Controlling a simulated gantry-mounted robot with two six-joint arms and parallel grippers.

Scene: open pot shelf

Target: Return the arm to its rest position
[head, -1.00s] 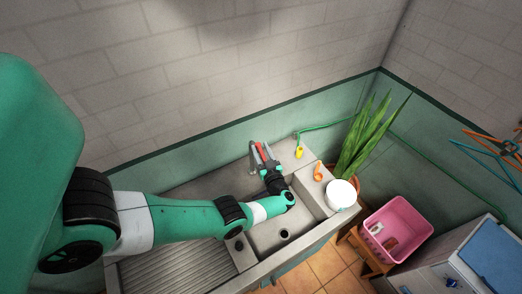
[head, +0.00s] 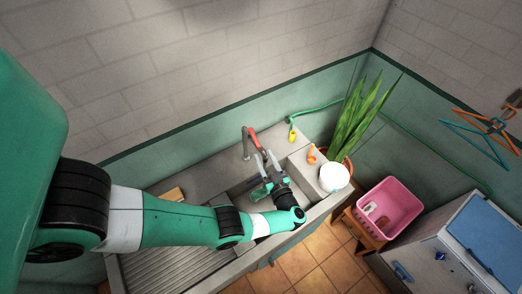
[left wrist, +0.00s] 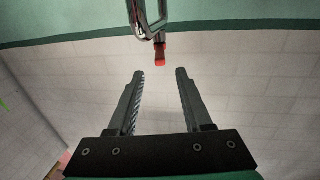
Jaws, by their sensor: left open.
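My left arm reaches in from the left over the sink (head: 226,192). My left gripper (head: 265,159) is open, with its fingers pointing toward the back wall near the tap (head: 246,145). The tap has a red part (head: 254,138). In the left wrist view the two fingers (left wrist: 160,75) stand apart with nothing between them. The tap's red tip (left wrist: 160,54) shows beyond them. A green item (head: 260,192) lies in the basin beside the gripper, partly hidden by it. My right gripper is not in view.
A white pot (head: 334,177) and an orange item (head: 311,154) stand on the sink's right ledge. A plant (head: 358,120) stands behind. A pink crate (head: 388,206) sits at right. A yellow block (head: 173,194) lies at the sink's back left.

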